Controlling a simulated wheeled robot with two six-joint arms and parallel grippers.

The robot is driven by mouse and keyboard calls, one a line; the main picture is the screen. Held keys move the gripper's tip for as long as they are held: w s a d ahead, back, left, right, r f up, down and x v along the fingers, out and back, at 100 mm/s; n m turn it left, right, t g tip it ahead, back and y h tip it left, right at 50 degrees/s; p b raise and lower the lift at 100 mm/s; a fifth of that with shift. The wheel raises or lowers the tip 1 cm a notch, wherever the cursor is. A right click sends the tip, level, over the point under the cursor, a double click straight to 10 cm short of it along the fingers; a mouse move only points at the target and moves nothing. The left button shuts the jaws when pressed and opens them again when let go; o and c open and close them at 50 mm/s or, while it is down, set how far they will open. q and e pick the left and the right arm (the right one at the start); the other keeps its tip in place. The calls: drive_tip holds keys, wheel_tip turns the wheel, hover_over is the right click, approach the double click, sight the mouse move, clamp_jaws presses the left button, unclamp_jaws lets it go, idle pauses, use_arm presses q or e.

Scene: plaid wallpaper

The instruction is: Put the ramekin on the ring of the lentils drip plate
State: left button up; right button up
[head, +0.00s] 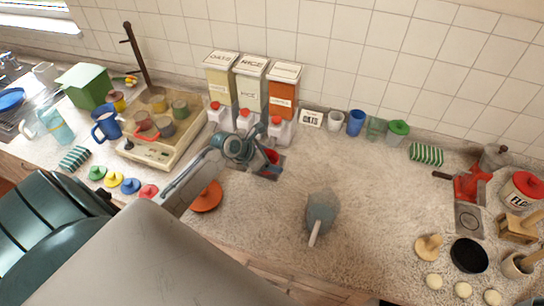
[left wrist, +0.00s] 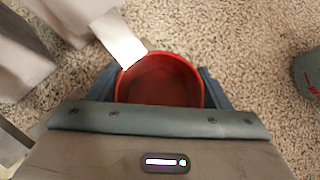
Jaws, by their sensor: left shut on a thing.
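The small red ramekin (head: 272,157) is between the fingers of my left gripper (head: 263,160), in front of the dispensers. In the left wrist view the ramekin (left wrist: 160,82) shows from above, upright and empty, with a blue-grey finger on each side. The lentils dispenser (head: 283,92) is the orange-filled one at the right of the row. A dark flat plate (head: 272,174) shows partly under the ramekin and gripper. Its ring is hidden, and I cannot tell whether the ramekin touches it. My right gripper is not in view.
The oats (head: 220,82) and rice (head: 250,88) dispensers stand to the left. A pale strip (left wrist: 118,38) reaches close to the ramekin's rim in the wrist view. An orange lid (head: 207,197) and a grey scoop (head: 321,213) lie nearby.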

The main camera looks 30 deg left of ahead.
use_arm(q)
drive_tip(key=shift+w+a+f+p, duration=0.1)
drive_tip(key=shift+w+f+p, duration=0.15)
drive_tip(key=shift+w, duration=0.2)
drive_tip(key=shift+w+f+p, duration=0.15)
drive_tip(key=shift+w+p, duration=0.05)
drive_tip(key=shift+w, duration=0.25)
drive_tip(key=shift+f, duration=0.35)
drive_tip(key=shift+s+f, duration=0.1)
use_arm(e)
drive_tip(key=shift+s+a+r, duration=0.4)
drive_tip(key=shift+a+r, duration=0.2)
use_arm(q)
drive_tip(key=o, duration=1.1)
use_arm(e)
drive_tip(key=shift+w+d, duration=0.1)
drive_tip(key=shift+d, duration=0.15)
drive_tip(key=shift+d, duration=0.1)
